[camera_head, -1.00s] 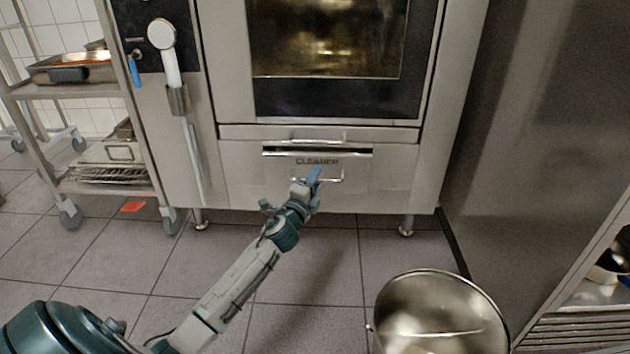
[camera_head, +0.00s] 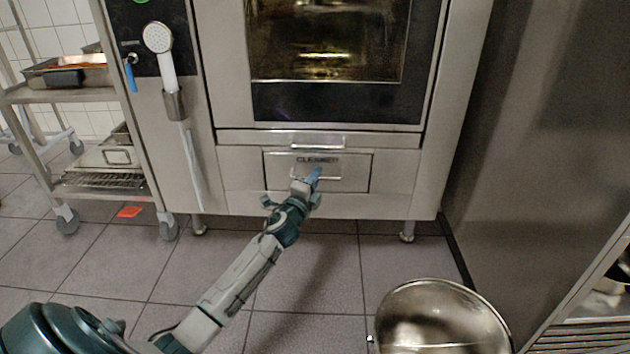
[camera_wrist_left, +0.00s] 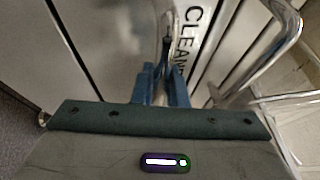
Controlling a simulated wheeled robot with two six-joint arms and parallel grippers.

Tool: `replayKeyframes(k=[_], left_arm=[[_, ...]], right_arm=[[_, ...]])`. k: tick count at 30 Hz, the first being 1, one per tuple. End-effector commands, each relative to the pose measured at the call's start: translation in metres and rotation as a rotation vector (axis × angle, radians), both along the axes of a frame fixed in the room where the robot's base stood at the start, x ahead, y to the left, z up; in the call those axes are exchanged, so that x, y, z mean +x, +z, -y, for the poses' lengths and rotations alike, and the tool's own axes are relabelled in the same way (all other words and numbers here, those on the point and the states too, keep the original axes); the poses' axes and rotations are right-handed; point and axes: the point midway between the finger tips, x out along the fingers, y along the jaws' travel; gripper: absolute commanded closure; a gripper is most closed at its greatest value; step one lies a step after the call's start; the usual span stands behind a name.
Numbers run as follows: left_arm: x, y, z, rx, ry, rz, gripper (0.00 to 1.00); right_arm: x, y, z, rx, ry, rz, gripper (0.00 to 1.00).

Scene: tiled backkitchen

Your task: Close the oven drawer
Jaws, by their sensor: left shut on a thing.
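The oven drawer (camera_head: 352,174) is a steel front marked CLEANER, low in the oven below the glass door. It now sits about flush with the panel around it, with only a thin outline showing. A wire handle (camera_head: 330,179) runs across its front. My left gripper (camera_head: 312,180) has blue fingertips and is at the left part of this handle. In the left wrist view the blue fingers (camera_wrist_left: 163,88) are close together on the handle bar, beside the lettering. My right gripper is not in view.
The oven (camera_head: 232,70) stands on short legs. A hand shower (camera_head: 163,60) hangs at its left. A wheeled rack (camera_head: 70,100) with trays is further left. A steel pot (camera_head: 440,315) stands at the lower right. A steel cabinet (camera_head: 550,120) fills the right.

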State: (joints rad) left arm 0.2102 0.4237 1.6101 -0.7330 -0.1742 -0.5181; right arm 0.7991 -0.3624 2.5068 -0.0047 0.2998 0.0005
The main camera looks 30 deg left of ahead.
Motion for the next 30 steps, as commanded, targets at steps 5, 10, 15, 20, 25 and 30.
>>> replayKeyframes(k=[5, 10, 15, 20, 25, 30], left_arm=[[0.001, 0.0, -0.003, 0.0, 0.008, -0.003, 1.0], [0.001, 0.0, -0.003, 0.0, 0.008, -0.002, 0.66], [0.001, 0.0, -0.003, -0.001, 0.007, -0.002, 0.66], [-0.004, -0.001, -0.002, 0.001, 0.007, -0.003, 0.66], [-0.028, -0.007, 0.002, 0.005, 0.005, -0.004, 0.66], [-0.061, -0.013, 0.007, 0.003, 0.005, -0.006, 0.66]], right_arm=[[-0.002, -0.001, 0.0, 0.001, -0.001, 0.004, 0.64], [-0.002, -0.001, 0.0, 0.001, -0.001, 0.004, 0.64], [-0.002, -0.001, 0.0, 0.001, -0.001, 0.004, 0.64], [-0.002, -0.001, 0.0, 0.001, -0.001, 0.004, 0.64], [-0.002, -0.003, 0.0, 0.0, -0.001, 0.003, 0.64], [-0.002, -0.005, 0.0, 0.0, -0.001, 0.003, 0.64]])
